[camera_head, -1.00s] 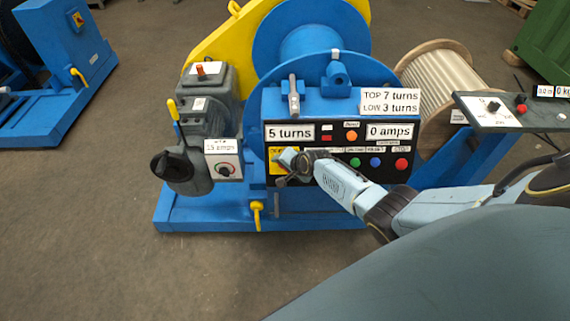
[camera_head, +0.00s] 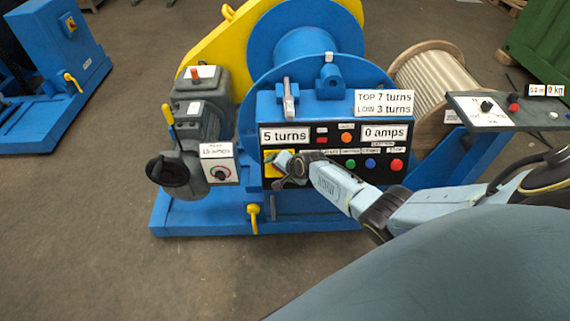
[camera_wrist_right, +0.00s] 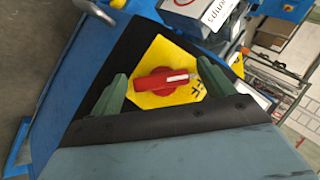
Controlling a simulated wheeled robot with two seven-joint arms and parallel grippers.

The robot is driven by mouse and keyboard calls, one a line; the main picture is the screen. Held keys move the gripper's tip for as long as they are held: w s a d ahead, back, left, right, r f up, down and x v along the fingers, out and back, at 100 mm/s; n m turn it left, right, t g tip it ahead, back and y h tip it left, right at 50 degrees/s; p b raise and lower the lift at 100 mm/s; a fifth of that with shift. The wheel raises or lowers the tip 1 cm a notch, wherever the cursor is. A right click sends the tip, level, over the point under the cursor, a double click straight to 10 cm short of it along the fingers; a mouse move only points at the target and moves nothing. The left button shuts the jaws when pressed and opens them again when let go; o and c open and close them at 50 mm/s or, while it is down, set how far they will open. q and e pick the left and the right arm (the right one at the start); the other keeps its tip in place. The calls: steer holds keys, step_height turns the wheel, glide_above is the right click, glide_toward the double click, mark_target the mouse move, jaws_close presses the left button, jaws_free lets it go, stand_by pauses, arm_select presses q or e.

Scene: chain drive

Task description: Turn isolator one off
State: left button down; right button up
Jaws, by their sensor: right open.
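The isolator is a red rotary handle (camera_wrist_right: 166,80) on a yellow plate (camera_wrist_right: 150,97), seen in the right wrist view. The yellow plate also shows in the head view (camera_head: 268,171) at the left of the black control panel (camera_head: 335,178), where my gripper hides most of it and the handle. My right gripper (camera_head: 282,168) is at this plate. In the right wrist view its two green fingers (camera_wrist_right: 163,90) are apart, one on each side of the red handle; I cannot tell whether they touch it. My left gripper is not in view.
The panel is on a blue winch (camera_head: 300,215) with buttons and signs. A grey motor (camera_head: 195,110) with a black handwheel stands at left, and a cable drum (camera_head: 430,75) with a small control desk (camera_head: 500,112) at right. The floor in front is clear.

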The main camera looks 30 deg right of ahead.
steer(key=p+v, duration=0.7)
steer(key=v, duration=0.6)
